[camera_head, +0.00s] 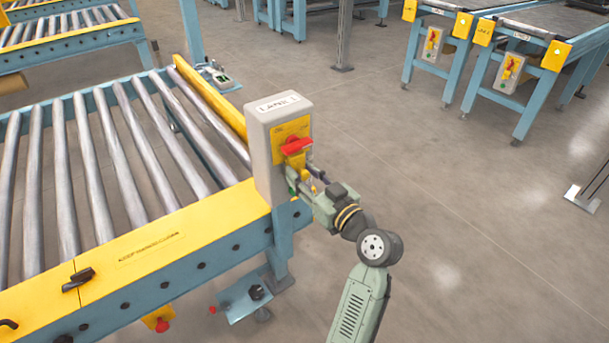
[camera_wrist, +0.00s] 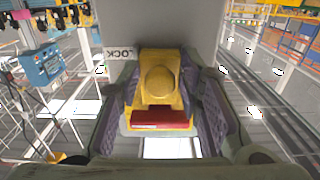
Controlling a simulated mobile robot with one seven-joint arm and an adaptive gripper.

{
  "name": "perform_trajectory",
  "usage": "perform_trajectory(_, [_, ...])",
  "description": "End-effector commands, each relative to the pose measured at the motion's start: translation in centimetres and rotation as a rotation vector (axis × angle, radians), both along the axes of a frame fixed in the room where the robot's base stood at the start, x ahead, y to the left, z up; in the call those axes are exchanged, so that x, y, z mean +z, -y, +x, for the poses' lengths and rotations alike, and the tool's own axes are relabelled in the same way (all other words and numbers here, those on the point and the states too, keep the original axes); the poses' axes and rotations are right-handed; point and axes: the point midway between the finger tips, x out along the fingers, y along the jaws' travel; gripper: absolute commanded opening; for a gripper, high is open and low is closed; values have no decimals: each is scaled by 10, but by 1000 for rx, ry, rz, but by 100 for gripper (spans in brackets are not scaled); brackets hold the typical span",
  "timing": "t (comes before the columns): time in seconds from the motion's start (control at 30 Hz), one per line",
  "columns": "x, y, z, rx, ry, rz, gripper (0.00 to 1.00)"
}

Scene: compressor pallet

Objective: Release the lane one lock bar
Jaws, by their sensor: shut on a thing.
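A grey control box (camera_head: 277,150) labelled LANE 1 stands at the near right corner of the roller conveyor. Its yellow face plate (camera_head: 291,128) carries a handle with yellow and red parts (camera_head: 296,146). My gripper (camera_head: 299,168) reaches it from the lower right. In the wrist view, the handle (camera_wrist: 160,90) sits between the two purple-padded fingers of my gripper (camera_wrist: 161,85), which are shut on it. Its red end (camera_wrist: 160,119) faces the bottom of the picture. Upside-down lettering that seems to read LOCK (camera_wrist: 121,53) shows beside the handle. The fingers hide part of the plate.
The roller conveyor (camera_head: 200,227) with its yellow edge fills the left side. A yellow bar (camera_head: 208,98) lies along its far right edge. Two more lane stations with similar boxes (camera_head: 510,72) stand at the back right.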

Motion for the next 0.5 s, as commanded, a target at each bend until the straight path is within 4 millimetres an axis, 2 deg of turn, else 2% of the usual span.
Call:
perform_trajectory(0.03, [-14,0,0,0,0,0,0])
perform_trajectory(0.13, [-22,0,0,1,0,0,0])
perform_trajectory(0.47, [-24,0,0,2,-7,-2,0])
perform_trajectory(0.5, [-24,0,0,2,-8,-3,35])
